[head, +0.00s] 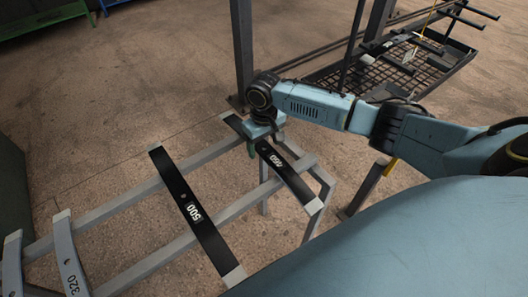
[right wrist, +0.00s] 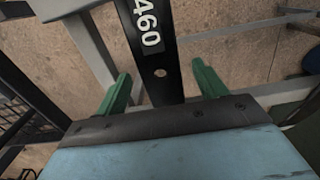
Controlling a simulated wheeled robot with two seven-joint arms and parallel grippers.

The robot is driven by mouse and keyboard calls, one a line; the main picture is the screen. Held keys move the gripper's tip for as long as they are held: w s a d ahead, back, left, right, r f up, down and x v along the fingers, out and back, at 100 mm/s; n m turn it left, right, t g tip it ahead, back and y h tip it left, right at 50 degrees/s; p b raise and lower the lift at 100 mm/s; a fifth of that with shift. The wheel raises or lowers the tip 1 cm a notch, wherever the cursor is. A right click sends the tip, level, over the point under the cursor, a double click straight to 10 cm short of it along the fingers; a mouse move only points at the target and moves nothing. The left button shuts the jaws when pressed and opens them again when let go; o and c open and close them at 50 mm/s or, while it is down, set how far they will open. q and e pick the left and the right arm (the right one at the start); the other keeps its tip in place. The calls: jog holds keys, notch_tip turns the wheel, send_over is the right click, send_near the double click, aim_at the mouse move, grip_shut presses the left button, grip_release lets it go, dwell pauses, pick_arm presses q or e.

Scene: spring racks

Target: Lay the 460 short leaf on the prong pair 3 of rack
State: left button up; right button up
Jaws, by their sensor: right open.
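The 460 short leaf (head: 293,182), black with pale tips, lies across the two rails of a grey stand (head: 205,157). My right gripper (head: 252,146) is over the far half of this leaf, beyond its label. In the right wrist view, the open green fingers (right wrist: 162,88) stand on either side of the leaf (right wrist: 141,60), with a visible gap on each side. A dark rack with prongs (head: 470,19) stands at the upper right; I cannot tell which prong pair is number 3. My left gripper is not in view.
On the same stand lie a black 500 leaf (head: 190,205), a grey 320 leaf (head: 68,255) and another grey leaf (head: 12,265). A dark post (head: 242,50) rises behind my right gripper. A mesh tray (head: 375,72) lies below the prongs.

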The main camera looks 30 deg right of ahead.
jog(key=shift+f, duration=0.45)
jog(key=shift+c, duration=0.3)
grip_shut()
jog(key=shift+w+r, duration=0.15)
jog(key=shift+r, duration=0.05)
